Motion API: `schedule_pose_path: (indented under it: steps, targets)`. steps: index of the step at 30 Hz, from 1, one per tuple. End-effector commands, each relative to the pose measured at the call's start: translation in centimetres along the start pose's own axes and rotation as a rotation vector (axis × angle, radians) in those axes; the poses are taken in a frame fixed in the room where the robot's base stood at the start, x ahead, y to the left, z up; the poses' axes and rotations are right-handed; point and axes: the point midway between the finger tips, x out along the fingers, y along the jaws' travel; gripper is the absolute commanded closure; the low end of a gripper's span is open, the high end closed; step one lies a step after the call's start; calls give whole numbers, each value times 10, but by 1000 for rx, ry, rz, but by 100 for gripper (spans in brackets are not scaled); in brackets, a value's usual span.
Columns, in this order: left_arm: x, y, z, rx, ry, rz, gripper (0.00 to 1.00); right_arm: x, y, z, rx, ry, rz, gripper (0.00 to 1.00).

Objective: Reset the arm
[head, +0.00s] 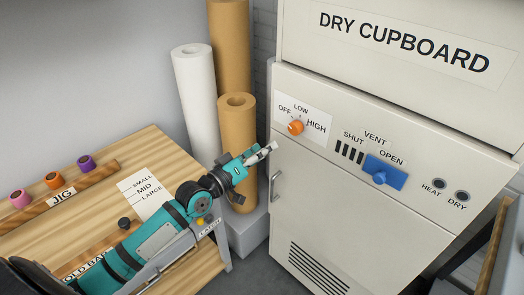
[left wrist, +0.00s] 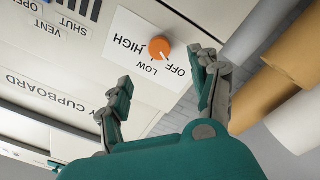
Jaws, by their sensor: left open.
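My left gripper (head: 270,150) is open and empty, in front of the left side of the dry cupboard (head: 300,205), below and left of the orange dial (head: 296,127). In the left wrist view its fingers (left wrist: 164,70) are spread apart, and the orange dial (left wrist: 159,47) shows beyond the gap between them, untouched. The dial sits on a white plate marked OFF, LOW and HIGH; which mark it points to is too small to tell surely. My right gripper is in neither view.
A blue vent slider (head: 384,173) and a door handle (head: 275,186) are on the cupboard. White (head: 195,95) and brown rolls (head: 238,125) stand behind my arm. A wooden bench (head: 90,200) with a jig rail (head: 62,196) lies at left.

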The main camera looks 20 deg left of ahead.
Motion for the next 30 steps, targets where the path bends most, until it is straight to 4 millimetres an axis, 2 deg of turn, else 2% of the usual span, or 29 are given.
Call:
schedule_pose_path:
  steps: [9,11,14,17,18,21,23,27,29,30]
  targets:
    - [0,-4,2,2,-2,-7,37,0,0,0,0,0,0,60]
    - [0,-14,8,9,-7,-28,37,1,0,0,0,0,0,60]
    - [-3,-51,29,36,-30,-104,37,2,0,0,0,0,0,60]
    - [-15,-107,67,87,-80,-220,37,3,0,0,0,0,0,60]
    - [-22,-131,85,111,-107,-270,37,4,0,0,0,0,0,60]
    - [-47,-186,133,173,-189,-388,37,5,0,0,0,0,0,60]
    - [-66,-216,164,208,-248,-452,37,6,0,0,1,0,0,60]
    - [-121,-272,239,287,-405,-580,37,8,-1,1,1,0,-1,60]
    - [-148,-291,272,318,-479,-625,37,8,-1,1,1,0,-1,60]
    - [-167,-302,293,339,-532,-652,37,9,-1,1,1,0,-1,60]
